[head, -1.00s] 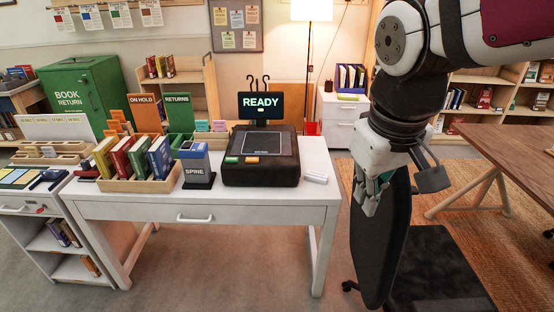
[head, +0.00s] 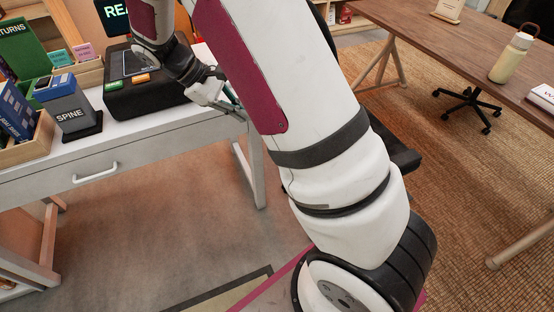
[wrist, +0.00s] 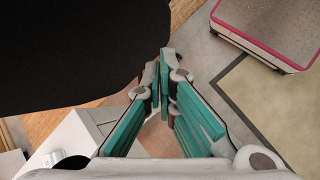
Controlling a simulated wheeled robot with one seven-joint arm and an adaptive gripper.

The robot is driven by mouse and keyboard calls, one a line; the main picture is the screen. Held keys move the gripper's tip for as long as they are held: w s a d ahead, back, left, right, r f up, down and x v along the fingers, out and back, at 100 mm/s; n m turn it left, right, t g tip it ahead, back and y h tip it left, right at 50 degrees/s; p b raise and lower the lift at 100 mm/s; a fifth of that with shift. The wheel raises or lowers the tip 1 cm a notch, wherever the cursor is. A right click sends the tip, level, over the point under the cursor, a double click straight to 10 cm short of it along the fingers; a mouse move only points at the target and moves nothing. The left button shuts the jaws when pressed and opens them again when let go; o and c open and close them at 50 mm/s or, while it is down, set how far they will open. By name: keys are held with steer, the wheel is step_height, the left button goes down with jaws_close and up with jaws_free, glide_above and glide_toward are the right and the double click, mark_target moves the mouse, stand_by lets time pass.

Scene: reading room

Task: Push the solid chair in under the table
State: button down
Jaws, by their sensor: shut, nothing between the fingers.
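The solid chair is black and mostly hidden behind my arm in the head view; a dark part of it (head: 405,157) shows just right of the arm. A large black surface, probably the chair (wrist: 80,50), fills the upper left of the wrist view. The brown wooden table (head: 425,38) stands at the upper right of the head view, to the right of the chair. My gripper (head: 232,104) is shut and empty, by the white desk's right end. In the wrist view its fingertips (wrist: 165,62) meet beside the black surface; I cannot tell whether they touch it.
The white desk (head: 150,140) with a spine stand (head: 68,108) and a black device (head: 150,98) is at left. A wheeled chair base (head: 468,103) stands under the table. A bottle (head: 511,58) is on the table. A woven rug (head: 455,190) covers the floor at right.

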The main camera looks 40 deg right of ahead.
steer(key=w+d+f+n+h+b, duration=0.2)
steer(key=f+n+h+b, duration=0.15)
steer(key=f, duration=1.05)
steer(key=w+d+f+n+h+b, duration=0.25)
steer(key=f+h+b, duration=0.2)
steer(key=f, duration=0.85)
steer(key=w+d+f+n+h+b, duration=0.2)
steer(key=f+n+h+b, duration=0.15)
steer(key=f, duration=1.05)
steer(key=b+x, duration=0.1)
steer(key=x, duration=1.2)
steer(key=shift+s+d+b, duration=0.3)
steer(key=shift+d+b, duration=0.05)
steer(key=shift+d+f+y, duration=0.1)
steer(key=shift+y, duration=0.15)
